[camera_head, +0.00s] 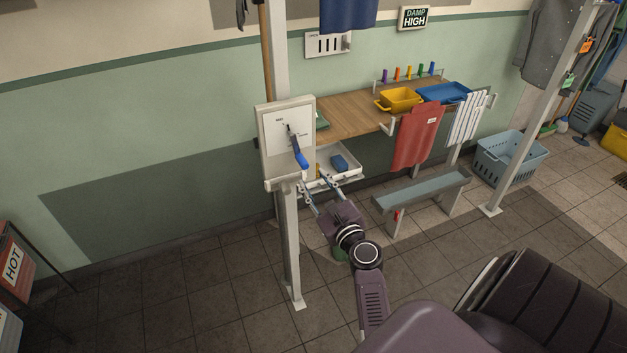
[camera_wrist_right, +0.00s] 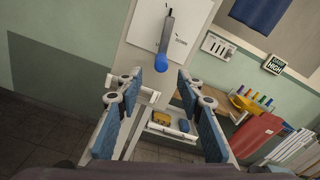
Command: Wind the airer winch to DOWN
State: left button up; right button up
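The airer winch is a pale panel (camera_head: 273,143) on a grey-white post, and it also shows in the right wrist view (camera_wrist_right: 146,30). Its dark crank arm (camera_wrist_right: 168,30) hangs down from a pivot and ends in a blue handle (camera_head: 300,158), seen end-on as a round knob in the right wrist view (camera_wrist_right: 161,63). My right gripper (camera_head: 316,187) is open, just below and to the right of the handle. In the wrist view the knob lies ahead, between its blue-padded fingers (camera_wrist_right: 158,88), apart from them. My left gripper is not in view.
A white tray (camera_head: 350,176) with a blue item stands behind my right gripper, under a wooden counter (camera_head: 345,118). A bench (camera_head: 420,190) and a blue basket (camera_head: 510,155) stand to the right.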

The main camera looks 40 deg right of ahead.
aim_at(302, 162)
jog(key=d+f+n+h+b, duration=0.5)
jog(key=n+b, duration=0.4)
jog(key=n, duration=0.4)
jog(key=w+r+n+t+y+b, duration=0.1)
jog(key=w+n, duration=0.2)
jog(key=n, duration=0.3)
jog(key=w+a+r+n+t+y+b, duration=0.1)
jog(key=w+r+n+b, duration=0.1)
jog(key=n, duration=0.4)
jog(key=w+a+r+n+t+y+b, duration=0.1)
jog(key=w+r+n+t, duration=0.1)
jog(key=w+n, duration=0.2)
jog(key=shift+w+n+y, duration=0.1)
jog(key=shift+n+y, duration=0.3)
jog(key=shift+n, duration=1.1)
grip_shut()
